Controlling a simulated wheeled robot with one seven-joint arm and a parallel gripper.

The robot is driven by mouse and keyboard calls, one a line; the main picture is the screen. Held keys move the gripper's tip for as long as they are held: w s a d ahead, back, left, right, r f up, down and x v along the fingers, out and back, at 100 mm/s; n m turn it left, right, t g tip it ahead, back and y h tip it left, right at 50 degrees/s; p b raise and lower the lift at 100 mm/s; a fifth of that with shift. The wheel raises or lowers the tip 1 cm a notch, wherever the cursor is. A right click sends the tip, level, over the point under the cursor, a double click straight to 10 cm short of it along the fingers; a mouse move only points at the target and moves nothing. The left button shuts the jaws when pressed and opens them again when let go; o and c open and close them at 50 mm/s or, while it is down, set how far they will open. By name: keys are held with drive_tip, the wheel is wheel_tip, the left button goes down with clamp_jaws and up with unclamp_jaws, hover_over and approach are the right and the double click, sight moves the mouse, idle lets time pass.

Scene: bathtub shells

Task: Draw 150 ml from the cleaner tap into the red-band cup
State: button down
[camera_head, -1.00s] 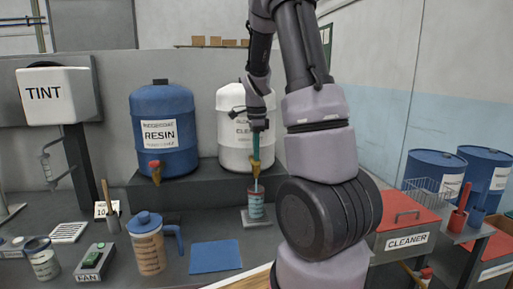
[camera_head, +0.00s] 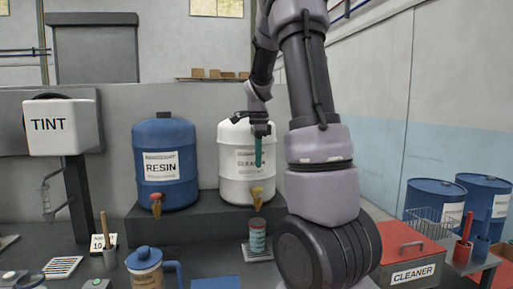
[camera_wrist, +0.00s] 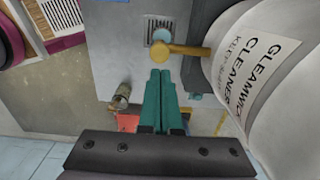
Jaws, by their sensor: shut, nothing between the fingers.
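The white cleaner drum (camera_head: 232,165) stands on the dark ledge, with its yellow tap (camera_head: 257,197) at the lower front. The red-band cup (camera_head: 257,237) stands upright below the tap on a small grey plate (camera_head: 253,255). I see no stream between tap and cup; the cup's fill level cannot be seen. My gripper (camera_head: 258,158) has teal fingers, shut and empty, pointing down above the tap and apart from it. In the wrist view the shut fingers (camera_wrist: 160,85) are near the yellow tap (camera_wrist: 168,49), and part of the cup (camera_wrist: 162,35) shows beyond it.
The blue resin drum (camera_head: 165,165) with its own red-handled tap stands left of the cleaner drum. A blue-lidded jug (camera_head: 145,265) and a brush pot are at the front left.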

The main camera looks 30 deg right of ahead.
wheel_tip(320, 180, up, 5)
drive_tip(key=shift+a+f, duration=0.1)
idle(1.4)
